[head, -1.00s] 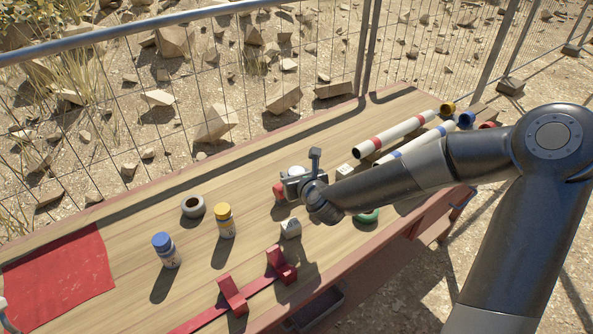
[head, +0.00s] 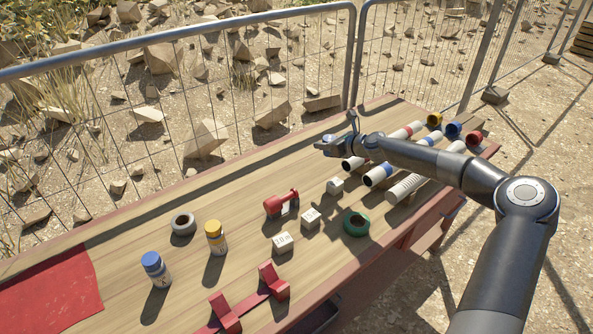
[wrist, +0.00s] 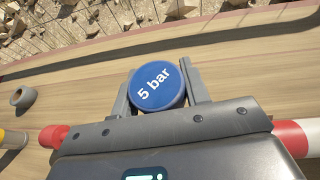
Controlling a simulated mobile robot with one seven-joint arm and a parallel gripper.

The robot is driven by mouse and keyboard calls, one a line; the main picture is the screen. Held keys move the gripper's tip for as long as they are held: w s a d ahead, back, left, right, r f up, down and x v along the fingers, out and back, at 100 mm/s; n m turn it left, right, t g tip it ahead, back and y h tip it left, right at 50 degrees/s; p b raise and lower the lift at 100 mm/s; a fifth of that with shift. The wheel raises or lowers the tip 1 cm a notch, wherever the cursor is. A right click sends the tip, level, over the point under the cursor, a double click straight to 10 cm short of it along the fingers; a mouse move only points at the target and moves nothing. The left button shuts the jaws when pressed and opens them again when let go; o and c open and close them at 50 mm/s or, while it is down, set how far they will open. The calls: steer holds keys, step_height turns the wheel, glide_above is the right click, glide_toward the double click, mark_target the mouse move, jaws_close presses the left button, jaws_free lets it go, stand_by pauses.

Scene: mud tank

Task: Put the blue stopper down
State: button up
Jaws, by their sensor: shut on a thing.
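The blue stopper (wrist: 157,86) is a round blue disc marked "5 bar" in white. In the wrist view it sits between the two fingers of my gripper (wrist: 168,88), which are shut on it. In the head view my gripper (head: 336,143) is over the back part of the table, just left of the near ends of the white pipes. Only a small blue bit of the stopper (head: 329,138) shows there. I cannot tell whether the stopper touches the table.
The wooden table (head: 190,275) holds pipes (head: 397,134), a red tool (head: 281,204), white blocks (head: 283,242), green tape (head: 356,223), grey tape (head: 183,223), two bottles (head: 215,237) and a red cloth (head: 50,290). A wire fence (head: 250,85) runs behind. The back strip left of my gripper is clear.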

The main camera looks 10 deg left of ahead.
steer(key=w+a+f, duration=0.1)
steer(key=a+f, duration=0.1)
steer(key=a, duration=0.1)
steer(key=a+f, duration=0.2)
steer(key=a, duration=0.2)
steer(key=w+a+f, duration=0.1)
steer(key=a+f, duration=0.2)
steer(key=a, duration=0.1)
steer(key=shift+w, duration=0.35)
steer(key=shift+f, duration=1.95)
steer(key=shift+f, duration=0.2)
steer(key=o, duration=1.1)
steer(key=shift+r, duration=0.2)
steer(key=shift+s+d+r, duration=0.15)
steer(key=shift+s+d, duration=0.05)
steer(key=shift+d, duration=0.05)
steer(key=v, duration=1.1)
steer(key=shift+s+d+r, duration=0.1)
